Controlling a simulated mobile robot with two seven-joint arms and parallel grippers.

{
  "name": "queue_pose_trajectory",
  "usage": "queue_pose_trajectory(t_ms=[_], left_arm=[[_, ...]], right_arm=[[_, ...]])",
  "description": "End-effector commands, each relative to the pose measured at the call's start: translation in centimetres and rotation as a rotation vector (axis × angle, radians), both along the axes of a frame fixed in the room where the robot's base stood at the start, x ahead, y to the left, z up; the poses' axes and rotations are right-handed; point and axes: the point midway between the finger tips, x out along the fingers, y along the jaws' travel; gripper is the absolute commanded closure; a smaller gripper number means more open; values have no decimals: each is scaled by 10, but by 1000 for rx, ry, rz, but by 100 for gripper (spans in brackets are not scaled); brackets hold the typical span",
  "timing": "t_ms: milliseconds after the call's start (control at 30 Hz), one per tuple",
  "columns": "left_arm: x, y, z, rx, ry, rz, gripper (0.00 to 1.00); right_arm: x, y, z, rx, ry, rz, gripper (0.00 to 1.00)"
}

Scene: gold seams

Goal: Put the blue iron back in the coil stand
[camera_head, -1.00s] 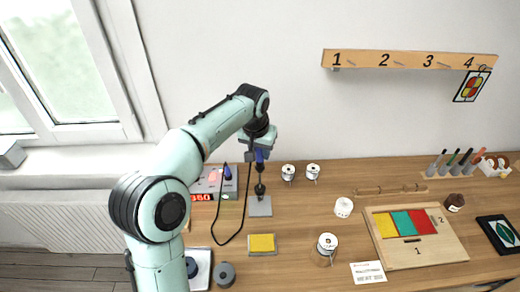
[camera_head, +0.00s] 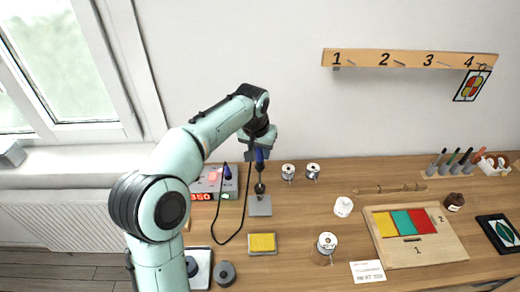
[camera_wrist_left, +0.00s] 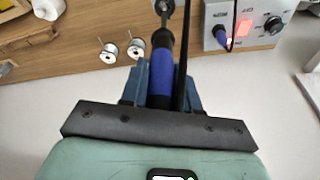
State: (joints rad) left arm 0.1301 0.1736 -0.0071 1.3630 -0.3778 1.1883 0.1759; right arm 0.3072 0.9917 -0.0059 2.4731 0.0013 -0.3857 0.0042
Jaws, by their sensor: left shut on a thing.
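The blue iron (camera_wrist_left: 162,77) is in my left gripper (camera_head: 260,152), which is shut on its blue handle. In the head view the iron (camera_head: 259,158) hangs upright, its dark lower end over the coil stand (camera_head: 260,206), a small stand with a grey base. I cannot tell how deep the tip sits in the coil. In the left wrist view the iron's metal end reaches the top edge of the frame. My right gripper is not in view.
A soldering station (camera_head: 205,184) with a red display and a second blue handle stands left of the stand; a black cable loops beside it. A yellow sponge tray (camera_head: 262,244) lies in front. Solder spools (camera_head: 288,172) stand to the right.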

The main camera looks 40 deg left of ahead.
Motion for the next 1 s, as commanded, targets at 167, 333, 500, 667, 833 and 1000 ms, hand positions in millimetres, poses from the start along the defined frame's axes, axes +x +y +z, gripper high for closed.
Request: queue_pose_trajectory(t_ms=[167,333,500,667,833,1000], left_arm=[[-1,0,-6,-1,2,0,100],[0,0,-10,-1,2,0,100],[0,0,-15,0,1,0,100],[0,0,-18,0,1,0,100],[0,0,-23,0,1,0,100],[0,0,-27,-1,2,0,100]], right_arm=[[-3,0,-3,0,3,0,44],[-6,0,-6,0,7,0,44],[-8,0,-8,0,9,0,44],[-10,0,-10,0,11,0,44],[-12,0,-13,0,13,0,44],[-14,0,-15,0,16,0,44]])
